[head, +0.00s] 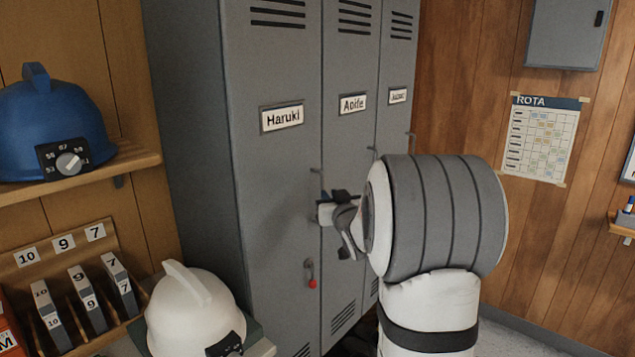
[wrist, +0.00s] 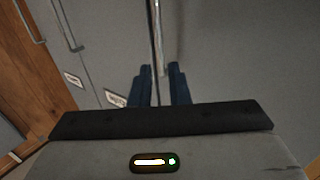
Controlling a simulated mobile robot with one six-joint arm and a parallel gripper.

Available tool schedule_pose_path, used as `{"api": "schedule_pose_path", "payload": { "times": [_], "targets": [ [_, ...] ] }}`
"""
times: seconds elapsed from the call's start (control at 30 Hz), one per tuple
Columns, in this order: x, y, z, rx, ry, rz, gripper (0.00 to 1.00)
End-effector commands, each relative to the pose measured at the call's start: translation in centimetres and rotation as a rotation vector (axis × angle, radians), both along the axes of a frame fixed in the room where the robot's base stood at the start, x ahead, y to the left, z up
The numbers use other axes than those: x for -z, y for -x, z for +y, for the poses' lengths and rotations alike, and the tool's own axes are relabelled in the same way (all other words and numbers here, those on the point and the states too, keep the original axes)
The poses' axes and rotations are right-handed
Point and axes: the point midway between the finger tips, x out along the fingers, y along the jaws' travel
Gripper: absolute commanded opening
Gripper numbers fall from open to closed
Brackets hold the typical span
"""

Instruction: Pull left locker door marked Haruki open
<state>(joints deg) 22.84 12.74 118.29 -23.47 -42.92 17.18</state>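The grey left locker door (head: 275,200) carries a white label "Haruki" (head: 282,117). It looks closed, flush with the locker front. Its upright bar handle (head: 317,178) is near the door's right edge, partly hidden by my gripper (head: 337,212). In the wrist view, the handle (wrist: 156,35) runs down between the two dark blue fingers of my gripper (wrist: 159,82). The exact contact is hard to see.
Two more closed doors, the nearer labelled "Aoife" (head: 352,103), stand to the right. A red-tipped lever or key (head: 312,283) hangs low on the Haruki door. At left, a blue helmet (head: 52,120) sits on a shelf; a white helmet (head: 192,312) is close to the locker's front left.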

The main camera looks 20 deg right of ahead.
Motion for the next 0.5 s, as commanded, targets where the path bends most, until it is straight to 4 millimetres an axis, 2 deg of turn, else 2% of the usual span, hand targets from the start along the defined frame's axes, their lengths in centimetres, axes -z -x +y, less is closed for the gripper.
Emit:
{"api": "schedule_pose_path", "payload": {
  "times": [0.17,0.5],
  "targets": [
    [-0.2,-1.5,-0.3,-0.004,0.0,-0.01,0.16],
    [-0.3,-6.4,-0.8,-0.003,0.0,-0.009,0.16]
  ]
}}
